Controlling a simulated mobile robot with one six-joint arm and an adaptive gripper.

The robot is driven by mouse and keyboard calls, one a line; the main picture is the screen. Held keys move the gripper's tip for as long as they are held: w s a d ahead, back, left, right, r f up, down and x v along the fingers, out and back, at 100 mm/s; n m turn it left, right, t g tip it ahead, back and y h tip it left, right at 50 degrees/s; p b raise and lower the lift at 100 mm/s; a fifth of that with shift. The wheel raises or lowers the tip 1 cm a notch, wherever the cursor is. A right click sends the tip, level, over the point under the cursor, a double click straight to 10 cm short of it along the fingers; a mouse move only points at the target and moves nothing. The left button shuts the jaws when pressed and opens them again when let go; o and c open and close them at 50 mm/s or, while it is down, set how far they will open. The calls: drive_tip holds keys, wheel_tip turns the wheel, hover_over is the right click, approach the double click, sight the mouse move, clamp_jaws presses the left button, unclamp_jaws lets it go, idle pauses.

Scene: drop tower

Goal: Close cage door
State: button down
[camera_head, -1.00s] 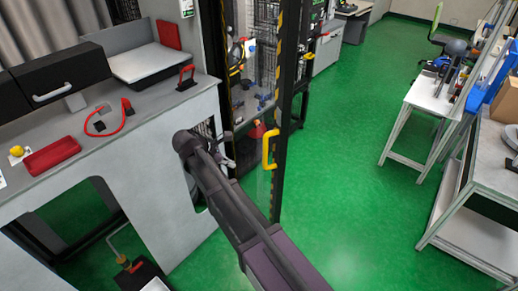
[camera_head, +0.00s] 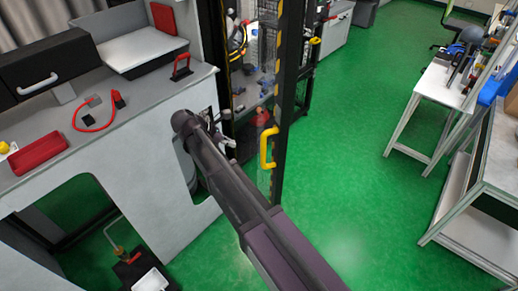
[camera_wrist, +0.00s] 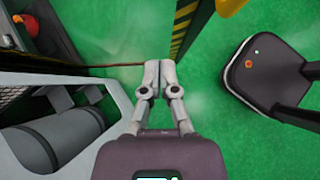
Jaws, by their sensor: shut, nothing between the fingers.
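The cage door has a dark frame with yellow-and-black stripes and a clear panel, and stands swung out from the cage. Its yellow handle (camera_head: 266,148) faces the room in the head view. In the wrist view the striped door edge (camera_wrist: 183,28) is at the top, just right of my fingertips, with part of the yellow handle (camera_wrist: 230,5) at the top border. My gripper (camera_wrist: 158,66) is shut and empty, low by the door. In the head view it is partly hidden behind my arm, left of the handle. Contact with the door cannot be told.
A grey-white workbench (camera_head: 150,135) with cut-outs stands close on the left. A red-handled item (camera_head: 181,67) is on top. Behind the door are the cage's mesh and equipment. Green floor (camera_head: 350,170) is open to the right, with workbenches (camera_head: 440,90) beyond.

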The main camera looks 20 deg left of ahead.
drive_tip(key=shift+f, duration=0.1)
drive_tip(key=w+d+r+b+x, duration=0.1)
drive_tip(key=r+b+x, duration=0.1)
drive_tip(key=b+x, duration=0.5)
drive_tip(key=shift+x, duration=2.95)
drive_tip(key=shift+d+r, duration=0.1)
drive_tip(key=shift+d, duration=0.1)
drive_tip(key=shift+d, duration=0.15)
